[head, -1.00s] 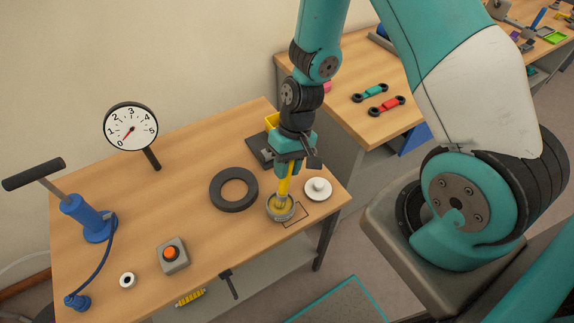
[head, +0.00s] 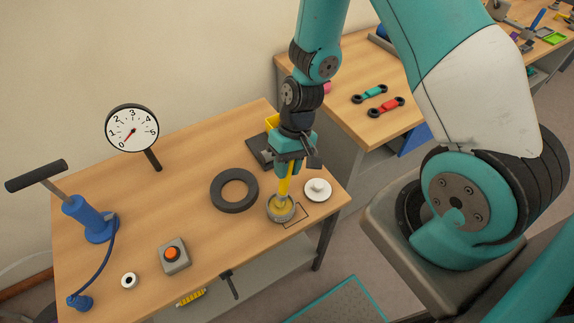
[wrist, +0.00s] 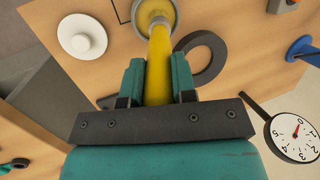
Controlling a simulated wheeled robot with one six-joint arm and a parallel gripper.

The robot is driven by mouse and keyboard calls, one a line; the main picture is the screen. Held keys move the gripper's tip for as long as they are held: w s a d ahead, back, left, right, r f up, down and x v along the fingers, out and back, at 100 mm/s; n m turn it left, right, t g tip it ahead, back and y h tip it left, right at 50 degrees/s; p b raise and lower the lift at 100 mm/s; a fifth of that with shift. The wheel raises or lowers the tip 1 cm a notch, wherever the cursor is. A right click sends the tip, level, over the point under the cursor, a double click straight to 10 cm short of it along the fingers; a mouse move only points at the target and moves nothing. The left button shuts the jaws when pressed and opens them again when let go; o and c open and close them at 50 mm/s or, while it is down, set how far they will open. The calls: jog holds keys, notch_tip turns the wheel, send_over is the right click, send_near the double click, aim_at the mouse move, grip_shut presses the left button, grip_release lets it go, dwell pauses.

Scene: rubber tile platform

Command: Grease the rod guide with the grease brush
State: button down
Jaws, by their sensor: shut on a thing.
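My gripper (head: 287,158) is shut on the yellow handle of the grease brush (head: 284,184). The brush points down, its lower end at the round tin (head: 289,216) near the table's right front. The bristles are hard to make out. In the wrist view the handle (wrist: 160,68) sits between the fingers (wrist: 155,80) and runs to the tin (wrist: 171,5). A blue pump (head: 81,215) with a grey rod and black T-handle stands at the far left, away from my gripper. The rod enters the top of its barrel, where a rod guide may be; details are too small to tell.
A white knobbed lid (head: 317,194) lies right of the tin. A black ring (head: 219,192), a dial gauge (head: 132,130), an orange-button box (head: 174,260) and a small white ring (head: 129,281) occupy the table. A dark block (head: 254,148) is behind my gripper. The table's middle left is clear.

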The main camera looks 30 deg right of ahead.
jog(key=shift+r+p, duration=2.45)
jog(key=shift+r, duration=0.75)
jog(key=shift+f, duration=0.1)
jog(key=w+d+f+b, duration=0.3)
jog(key=w+d+f, duration=0.2)
jog(key=d, duration=0.2)
jog(key=shift+w+f+b, duration=0.3)
jog(key=shift+w+b, duration=0.1)
